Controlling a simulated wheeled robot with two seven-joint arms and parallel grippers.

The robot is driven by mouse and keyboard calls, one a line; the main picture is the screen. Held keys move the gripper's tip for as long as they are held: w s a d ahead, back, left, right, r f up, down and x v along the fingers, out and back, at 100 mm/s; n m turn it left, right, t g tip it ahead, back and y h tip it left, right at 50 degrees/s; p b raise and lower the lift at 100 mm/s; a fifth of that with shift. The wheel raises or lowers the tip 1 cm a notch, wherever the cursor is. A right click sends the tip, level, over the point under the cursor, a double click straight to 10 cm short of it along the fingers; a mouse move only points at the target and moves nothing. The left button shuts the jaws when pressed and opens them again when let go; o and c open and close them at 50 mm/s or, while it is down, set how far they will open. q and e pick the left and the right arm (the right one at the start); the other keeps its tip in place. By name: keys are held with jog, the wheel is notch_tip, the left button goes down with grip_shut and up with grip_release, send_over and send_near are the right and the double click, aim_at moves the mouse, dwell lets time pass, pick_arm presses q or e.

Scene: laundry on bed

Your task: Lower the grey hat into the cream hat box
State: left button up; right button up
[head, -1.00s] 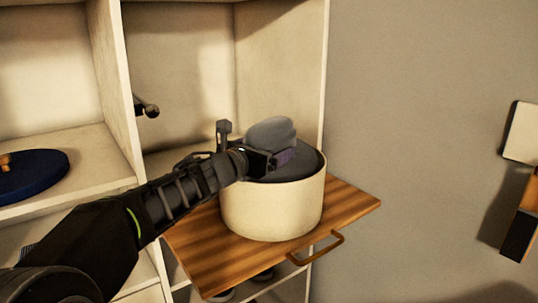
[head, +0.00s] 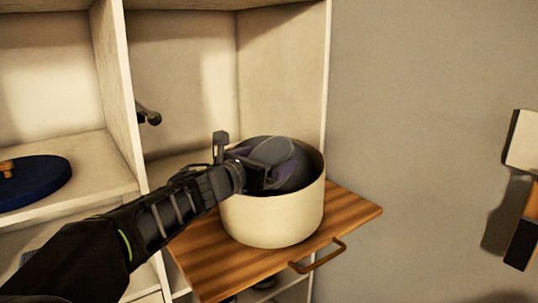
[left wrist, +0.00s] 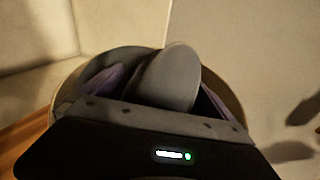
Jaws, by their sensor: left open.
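The cream hat box (head: 272,218) stands open and upright on a pull-out wooden shelf in the head view. The grey hat (head: 294,172) is inside it, mostly below the rim and apparently tilted. My left gripper (head: 268,160) reaches over the box's left rim, with its open fingers down at the hat. In the left wrist view the hat's rounded grey part (left wrist: 170,75) shows between the two purplish finger pads, and the box rim (left wrist: 232,100) curves around it. The hat's underside and the box floor are hidden. My right gripper is not in view.
The wooden shelf (head: 205,268) has a front handle (head: 318,258) and juts from a cream cabinet. A dark blue disc with a wooden knob (head: 38,184) lies in the left compartment. A plain wall (head: 425,120) stands to the right, with a white-and-brown object (head: 522,150) there.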

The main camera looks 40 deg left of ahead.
pick_arm(q)
jog(key=shift+s+d+r+p, duration=0.15)
jog(key=shift+s+p, duration=0.05)
jog(key=shift+s, duration=1.2)
jog(key=shift+s+d+r+p, duration=0.15)
jog(key=shift+s+p, duration=0.05)
jog(key=shift+s, duration=1.15)
jog(key=shift+a+r, duration=0.1)
jog(key=shift+r, duration=0.25)
